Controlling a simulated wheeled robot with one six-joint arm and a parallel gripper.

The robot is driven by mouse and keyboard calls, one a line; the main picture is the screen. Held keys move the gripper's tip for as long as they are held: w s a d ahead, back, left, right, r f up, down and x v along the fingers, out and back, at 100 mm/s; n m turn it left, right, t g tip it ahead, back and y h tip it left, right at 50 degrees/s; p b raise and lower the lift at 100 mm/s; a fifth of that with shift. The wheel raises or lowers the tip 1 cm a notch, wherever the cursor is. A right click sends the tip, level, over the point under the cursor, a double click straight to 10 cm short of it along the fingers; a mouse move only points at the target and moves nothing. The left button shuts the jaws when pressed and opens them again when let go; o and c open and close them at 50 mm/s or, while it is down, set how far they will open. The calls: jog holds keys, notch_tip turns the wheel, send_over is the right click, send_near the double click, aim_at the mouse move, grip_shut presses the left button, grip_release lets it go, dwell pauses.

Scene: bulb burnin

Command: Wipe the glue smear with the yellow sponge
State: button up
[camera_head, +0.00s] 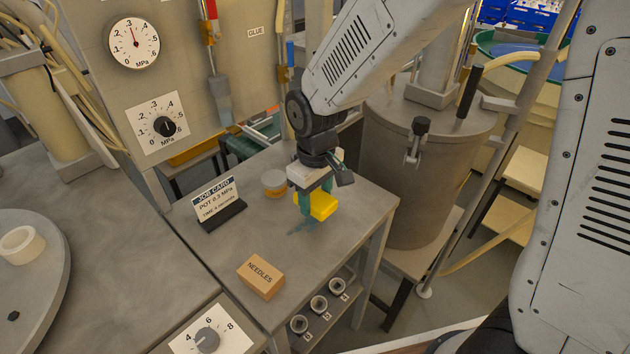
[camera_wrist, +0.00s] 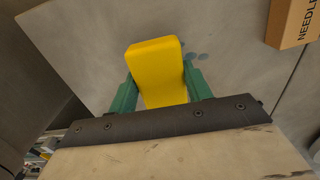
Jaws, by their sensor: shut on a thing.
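The yellow sponge (camera_head: 322,205) is held between the green fingers of my gripper (camera_head: 308,202), over the grey side table. In the wrist view the sponge (camera_wrist: 158,70) sits upright between both fingers of my gripper (camera_wrist: 160,88), which is shut on it. The glue smear (camera_head: 301,227) is a faint bluish-green patch on the table, just below and left of the sponge. In the wrist view part of the smear (camera_wrist: 195,58) shows as dark spots beside the sponge; the sponge may hide some of it. I cannot tell whether the sponge touches the table.
A box marked NEEDLES (camera_head: 261,277) lies toward the table's front. A job card on a stand (camera_head: 218,202) and a small jar (camera_head: 274,183) stand left of the gripper. A large grey pot (camera_head: 425,180) stands to the right. The tabletop (camera_head: 355,200) right of the sponge is clear.

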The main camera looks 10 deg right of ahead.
jog(key=shift+r, duration=2)
jog(key=shift+s+a, duration=0.1)
